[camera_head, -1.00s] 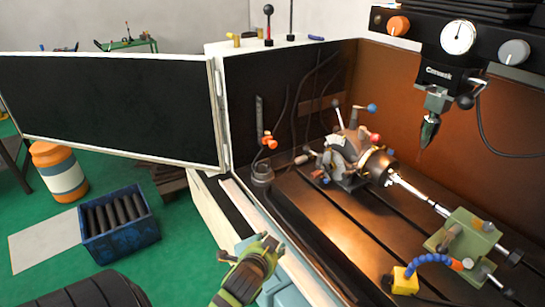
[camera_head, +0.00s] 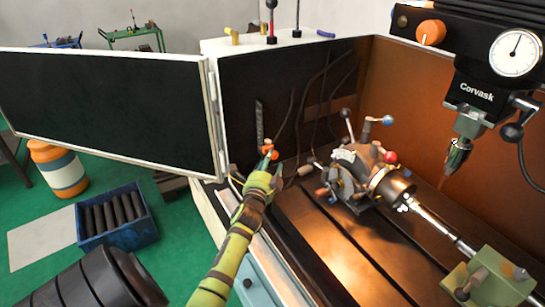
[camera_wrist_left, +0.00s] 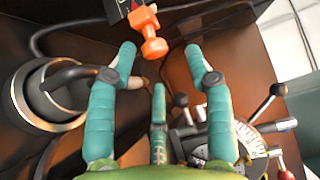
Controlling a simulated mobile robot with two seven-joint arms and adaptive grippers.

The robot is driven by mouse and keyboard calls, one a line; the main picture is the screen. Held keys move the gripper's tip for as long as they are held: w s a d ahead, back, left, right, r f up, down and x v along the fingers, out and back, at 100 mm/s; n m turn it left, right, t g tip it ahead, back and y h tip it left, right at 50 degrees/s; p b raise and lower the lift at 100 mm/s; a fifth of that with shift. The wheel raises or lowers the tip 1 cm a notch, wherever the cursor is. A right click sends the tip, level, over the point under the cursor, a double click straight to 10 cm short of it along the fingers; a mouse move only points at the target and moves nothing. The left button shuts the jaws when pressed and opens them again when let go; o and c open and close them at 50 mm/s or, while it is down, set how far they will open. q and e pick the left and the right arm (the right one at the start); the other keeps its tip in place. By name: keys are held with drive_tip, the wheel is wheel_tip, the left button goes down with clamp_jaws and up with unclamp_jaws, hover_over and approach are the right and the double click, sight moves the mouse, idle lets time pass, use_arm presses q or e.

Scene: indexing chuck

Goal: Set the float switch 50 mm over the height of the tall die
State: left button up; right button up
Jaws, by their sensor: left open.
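The float switch appears to be the orange piece (camera_head: 268,151) beside an upright graduated scale (camera_head: 259,118) on the dark back wall of the machine enclosure. In the left wrist view this orange, dumbbell-shaped piece (camera_wrist_left: 153,40) is just beyond the fingertips, roughly centred between them. My left gripper (camera_head: 264,170) is close below it. In the left wrist view the green fingers (camera_wrist_left: 164,65) are spread with nothing between them. I cannot pick out the tall die with certainty. My right gripper is out of view.
A grey round pot (camera_wrist_left: 25,95) with a dark bent pipe stands close left of the fingers. The indexing chuck (camera_head: 362,175) with its levers is to the right. A spindle head (camera_head: 465,110) hangs at upper right. The slotted table (camera_head: 315,235) is largely clear in front.

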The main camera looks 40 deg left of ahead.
use_arm(q)
drive_tip(key=w, duration=0.1)
drive_tip(key=w+a, duration=0.1)
drive_tip(key=shift+w+a+f, duration=0.25)
drive_tip(key=shift+w+f, duration=0.05)
drive_tip(key=shift+f, duration=0.1)
drive_tip(key=shift+w+a+r, duration=0.1)
drive_tip(key=shift+w+r, duration=0.05)
drive_tip(key=shift+w, duration=0.1)
drive_tip(key=shift+c, duration=0.4)
drive_tip(key=c, duration=0.7)
clamp_jaws()
wheel_tip(320, 180, up, 6)
drive_tip(key=p, duration=0.5)
hover_over(273, 156)
drive_tip(key=shift+s+d, duration=0.25)
drive_tip(key=shift+s, duration=0.2)
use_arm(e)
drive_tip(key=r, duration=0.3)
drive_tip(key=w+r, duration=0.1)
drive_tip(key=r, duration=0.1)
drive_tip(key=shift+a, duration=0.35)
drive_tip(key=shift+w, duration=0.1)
